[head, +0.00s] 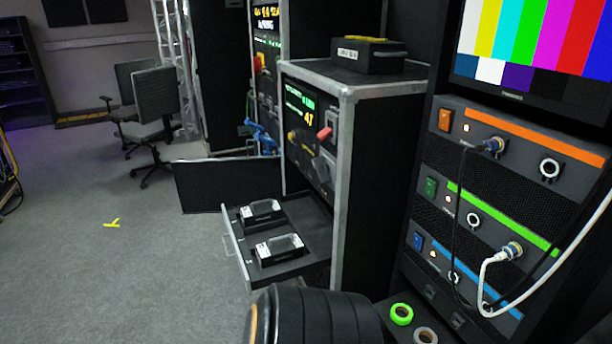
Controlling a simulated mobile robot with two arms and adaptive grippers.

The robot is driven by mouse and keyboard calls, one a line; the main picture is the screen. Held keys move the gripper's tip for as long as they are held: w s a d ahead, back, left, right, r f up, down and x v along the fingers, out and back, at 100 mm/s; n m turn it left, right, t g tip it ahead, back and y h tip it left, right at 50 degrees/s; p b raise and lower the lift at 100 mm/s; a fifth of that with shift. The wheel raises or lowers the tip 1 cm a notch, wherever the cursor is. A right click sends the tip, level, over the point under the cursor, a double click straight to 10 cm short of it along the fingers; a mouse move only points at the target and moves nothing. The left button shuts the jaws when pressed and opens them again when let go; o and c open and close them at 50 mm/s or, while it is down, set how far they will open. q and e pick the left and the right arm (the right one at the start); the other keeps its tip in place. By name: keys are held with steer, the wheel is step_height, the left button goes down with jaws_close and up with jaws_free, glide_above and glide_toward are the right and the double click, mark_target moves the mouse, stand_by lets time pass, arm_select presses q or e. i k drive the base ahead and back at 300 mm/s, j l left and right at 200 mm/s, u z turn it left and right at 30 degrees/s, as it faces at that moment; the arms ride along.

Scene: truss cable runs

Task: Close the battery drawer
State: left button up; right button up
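The battery drawer (314,228) is pulled out low on the left side of the silver-edged black rack case (385,180). Its pale front edge (236,250) faces left over the open floor. Two black-and-white battery units (279,249) lie in it side by side, the second one (261,213) farther back. The drawer's right end meets the case. Neither of my grippers shows in the head view.
A dark flat panel (228,185) stands out behind the drawer. A black rounded shape fills the bottom middle, near the drawer's lower corner. A rack with cables (490,200) stands at right, tape rolls (401,314) below it. Grey floor (130,260) left of the drawer is mostly clear.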

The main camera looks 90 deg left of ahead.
mark_target(303, 215)
steer(key=k+j+u, duration=0.1)
steer(key=u, duration=0.3)
steer(key=k+j+u, duration=0.1)
steer(key=u, duration=0.3)
steer(key=k+j+u, duration=0.1)
steer(key=u, duration=0.35)
steer(key=j+u, duration=0.1)
steer(key=u, duration=1.8)
